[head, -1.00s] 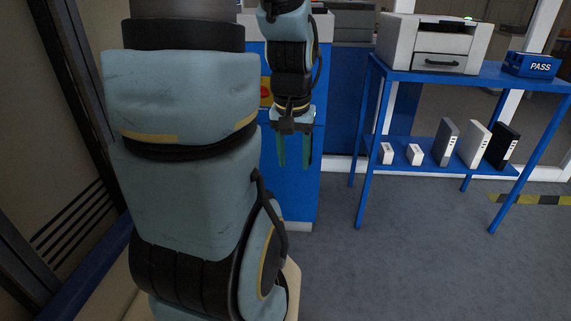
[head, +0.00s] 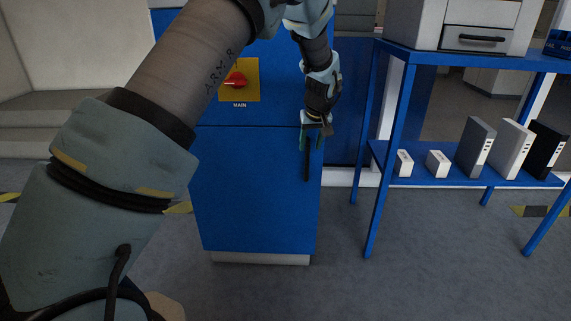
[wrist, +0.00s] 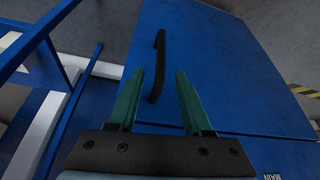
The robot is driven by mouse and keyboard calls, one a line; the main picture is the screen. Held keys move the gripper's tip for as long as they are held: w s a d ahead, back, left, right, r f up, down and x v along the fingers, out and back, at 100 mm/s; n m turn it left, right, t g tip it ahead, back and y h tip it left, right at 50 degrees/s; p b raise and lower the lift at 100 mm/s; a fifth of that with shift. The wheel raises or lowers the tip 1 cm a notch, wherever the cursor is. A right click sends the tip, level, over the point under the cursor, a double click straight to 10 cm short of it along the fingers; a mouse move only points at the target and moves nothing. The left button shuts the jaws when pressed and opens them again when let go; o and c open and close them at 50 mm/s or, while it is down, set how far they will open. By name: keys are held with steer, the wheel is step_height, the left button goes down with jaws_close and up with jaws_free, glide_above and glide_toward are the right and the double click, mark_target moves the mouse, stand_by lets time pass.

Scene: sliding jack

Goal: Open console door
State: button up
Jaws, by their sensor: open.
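The blue console (head: 222,48) stands in the middle of the head view, with its lower door (head: 250,195) shut flush. A black vertical bar handle (head: 307,168) sits near the door's right edge. My gripper (head: 312,146) is open at the upper part of this handle, fingers pointing toward the door. In the wrist view the door (wrist: 235,70) fills the top right. The handle (wrist: 160,48) runs between and beyond the open fingertips (wrist: 161,74), its near end closer to the left finger. I cannot tell whether a finger touches it.
A red knob on a yellow plate (head: 252,82) marked MAIN is above the door. A blue table (head: 376,190) stands close on the right, with a printer (head: 475,38) on top and several boxes on its shelf. Grey floor before the door is clear.

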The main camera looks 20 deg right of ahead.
mark_target(306, 163)
steer(key=x, duration=1)
steer(key=shift+a+f, duration=0.1)
steer(key=shift+a, duration=0.05)
jaws_close()
stand_by(1.1)
